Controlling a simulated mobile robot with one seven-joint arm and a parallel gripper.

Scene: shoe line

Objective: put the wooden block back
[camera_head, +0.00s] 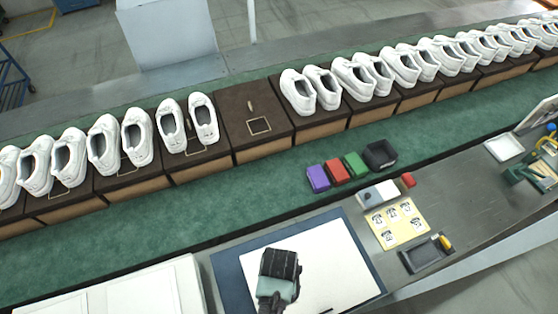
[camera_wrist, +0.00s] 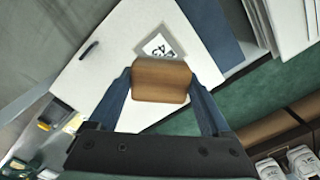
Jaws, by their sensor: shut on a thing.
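The wooden block (camera_wrist: 161,80) is brown with rounded edges. In the wrist view it sits between the two fingers of my gripper (camera_wrist: 160,88), which is shut on it. A small white printed card (camera_wrist: 157,47) shows just beyond the block, over the white sheet (camera_wrist: 92,62). In the head view my gripper (camera_head: 279,268) is over the white sheet (camera_head: 335,262) on the blue mat (camera_head: 232,277). The block is hidden there by my gripper. How high the block is above the sheet I cannot tell.
White shoes (camera_head: 135,137) stand along the line; one dark board (camera_head: 232,108) bears no shoes. Purple (camera_head: 318,178), red (camera_head: 336,171) and green (camera_head: 356,164) blocks stand beside a black bin (camera_head: 380,155). A yellow card (camera_head: 400,222) and a grey tray (camera_head: 424,255) lie to the right.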

